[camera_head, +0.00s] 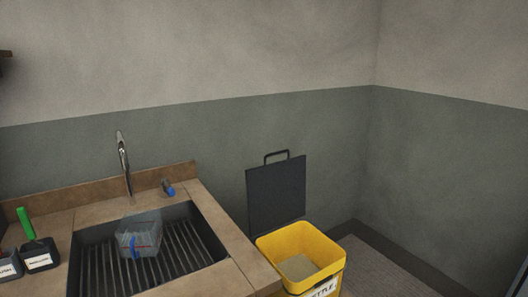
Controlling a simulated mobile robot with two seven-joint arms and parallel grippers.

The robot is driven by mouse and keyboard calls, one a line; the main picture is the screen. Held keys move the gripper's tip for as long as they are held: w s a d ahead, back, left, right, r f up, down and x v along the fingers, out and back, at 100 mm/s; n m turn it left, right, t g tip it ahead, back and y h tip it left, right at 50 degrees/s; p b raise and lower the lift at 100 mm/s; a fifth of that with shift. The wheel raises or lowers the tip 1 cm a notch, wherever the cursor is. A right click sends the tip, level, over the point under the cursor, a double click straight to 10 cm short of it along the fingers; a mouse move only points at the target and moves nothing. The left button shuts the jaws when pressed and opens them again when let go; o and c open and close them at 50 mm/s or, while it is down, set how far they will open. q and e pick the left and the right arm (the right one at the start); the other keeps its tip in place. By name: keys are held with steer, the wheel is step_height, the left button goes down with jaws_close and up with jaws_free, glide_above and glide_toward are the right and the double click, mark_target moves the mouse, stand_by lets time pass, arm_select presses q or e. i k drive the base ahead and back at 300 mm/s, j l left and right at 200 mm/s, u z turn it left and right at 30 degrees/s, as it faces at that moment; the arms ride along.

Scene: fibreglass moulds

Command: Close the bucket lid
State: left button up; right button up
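A yellow bucket (333,258) stands on the floor at the right end of the counter. Its mouth is open and something pale lies inside at the bottom. A white label with dark letters is on its front, partly cut off by the picture's lower edge. The dark grey lid (276,192) stands upright at the back of the bucket, open, with a dark loop handle on its top edge. Neither of my grippers shows in the head view.
A brown counter (228,237) with a dark ribbed sink (190,262) is at the left. A clear container (139,234) sits in the sink. A tap (124,165), a small blue item (168,187) and dark labelled containers (40,254) are nearby. Floor is clear right of the bucket.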

mark_target(276, 191)
steer(key=i+l, duration=0.25)
steer(key=l, duration=0.2)
steer(key=i+l, duration=0.3)
steer(key=l, duration=0.15)
steer(key=l+u, duration=0.1)
steer(key=u, duration=0.35)
steer(key=i+l+u, duration=0.1)
steer(key=u, duration=0.35)
steer(key=l+u, duration=0.15)
steer(key=u, duration=0.3)
